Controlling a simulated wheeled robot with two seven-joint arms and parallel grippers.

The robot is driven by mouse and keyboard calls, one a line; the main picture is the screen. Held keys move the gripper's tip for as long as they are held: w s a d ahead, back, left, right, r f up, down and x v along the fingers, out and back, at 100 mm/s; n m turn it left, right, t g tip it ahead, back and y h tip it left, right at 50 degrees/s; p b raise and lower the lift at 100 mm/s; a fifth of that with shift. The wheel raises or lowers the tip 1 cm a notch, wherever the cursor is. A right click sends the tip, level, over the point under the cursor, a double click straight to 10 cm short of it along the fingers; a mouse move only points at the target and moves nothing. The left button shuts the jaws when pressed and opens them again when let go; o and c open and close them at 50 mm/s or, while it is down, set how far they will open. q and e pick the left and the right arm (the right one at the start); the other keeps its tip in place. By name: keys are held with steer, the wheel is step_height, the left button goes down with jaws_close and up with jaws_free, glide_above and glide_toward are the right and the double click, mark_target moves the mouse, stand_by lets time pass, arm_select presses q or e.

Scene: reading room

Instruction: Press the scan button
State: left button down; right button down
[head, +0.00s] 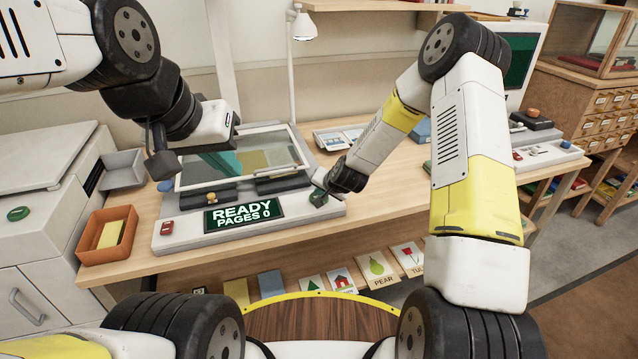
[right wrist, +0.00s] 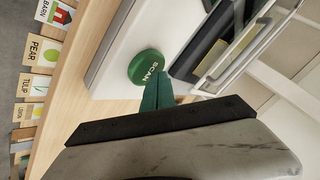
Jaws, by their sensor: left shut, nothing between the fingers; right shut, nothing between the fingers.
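The scanner (head: 285,215) stands on the desk, and its display (head: 243,214) reads "READY PAGES 0". The round green scan button (right wrist: 147,67) is labelled SCAN in the right wrist view; in the head view my right gripper (head: 319,196) largely covers that spot at the scanner's front right. In the right wrist view, my right gripper's green fingers (right wrist: 155,86) are together and empty, their tips at the button's edge. I cannot tell whether they touch it. My left gripper (head: 221,156) is shut and empty over the scanner's glass.
A red button or switch (head: 167,227) is at the scanner's front left. An orange tray (head: 90,256) stands left of the scanner. A lamp (head: 304,28) rises behind it. Picture cards (head: 378,267) stand below the desk front. Desk space right of the scanner is partly clear.

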steer(key=shift+f, duration=0.5)
stand_by(0.3)
steer(key=shift+r, duration=0.95)
steer(key=shift+r, duration=2.5)
steer(key=shift+r, duration=0.1)
